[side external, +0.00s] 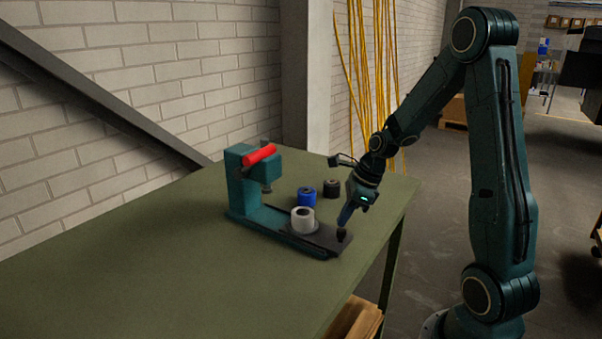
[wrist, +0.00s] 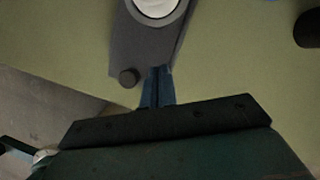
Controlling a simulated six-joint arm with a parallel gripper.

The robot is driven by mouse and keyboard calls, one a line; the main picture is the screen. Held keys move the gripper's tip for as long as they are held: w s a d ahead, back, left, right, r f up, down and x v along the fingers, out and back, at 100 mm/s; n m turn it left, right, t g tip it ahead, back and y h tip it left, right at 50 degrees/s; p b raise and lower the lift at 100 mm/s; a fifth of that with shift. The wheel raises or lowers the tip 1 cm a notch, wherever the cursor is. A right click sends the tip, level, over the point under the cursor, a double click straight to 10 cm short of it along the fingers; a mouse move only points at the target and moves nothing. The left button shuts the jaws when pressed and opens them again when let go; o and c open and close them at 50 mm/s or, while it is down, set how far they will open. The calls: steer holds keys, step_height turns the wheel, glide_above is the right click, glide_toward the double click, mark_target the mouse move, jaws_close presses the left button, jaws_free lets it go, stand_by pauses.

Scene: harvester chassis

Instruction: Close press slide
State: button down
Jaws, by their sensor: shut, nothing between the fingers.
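The press (side external: 238,192) is a teal frame with a red handle (side external: 259,154), standing on the green table. Its slide (side external: 328,238) is a dark grey plate pulled out to the right, away from the press head. A black knob (wrist: 128,77) stands at the slide's outer end. My gripper (side external: 345,220) is shut and empty, pointing down beside the knob. In the wrist view its blue fingertips (wrist: 158,72) overlap the slide's end; contact is unclear.
A blue cylinder (side external: 306,197) and a black cylinder (side external: 332,189) stand on the table behind the slide. The green table (side external: 150,265) is clear at the front left. Its right edge is close to my gripper. A brick wall runs behind.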

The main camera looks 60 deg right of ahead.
mark_target(300, 210)
steer(key=shift+w+a+f, duration=0.35)
steer(key=shift+w, duration=0.2)
steer(key=shift+w+a+f, duration=0.3)
steer(key=shift+w+f, duration=0.05)
steer(key=shift+w, duration=0.15)
steer(key=shift+w+a, duration=0.5)
steer(key=shift+w, duration=0.4)
steer(key=w, duration=0.8)
steer(key=shift+w, duration=0.15)
